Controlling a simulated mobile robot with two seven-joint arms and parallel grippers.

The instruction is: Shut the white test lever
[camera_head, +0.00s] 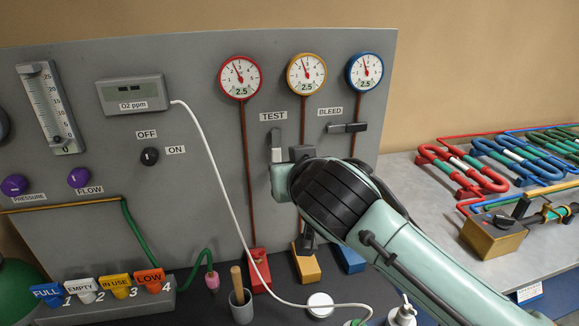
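Under the TEST label (273,116), a pale upright piece with a darker top (276,148) stands against the grey panel; it looks like the white test lever, but I cannot tell it surely from a gripper finger. A dark block (302,153) is just right of it, on the line below the yellow gauge. My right gripper (279,172) reaches in from the lower right, its end at the lower part of the pale piece. My own wrist hides the fingertips, so contact and opening cannot be told. My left gripper is not in view.
A dark BLEED lever (347,127) lies horizontal to the right of the wrist. Three gauges (306,73) are above. A white cable (215,170) hangs to the left. A cup with a wooden handle (241,305) stands below. Coloured coils (460,165) lie on the right bench.

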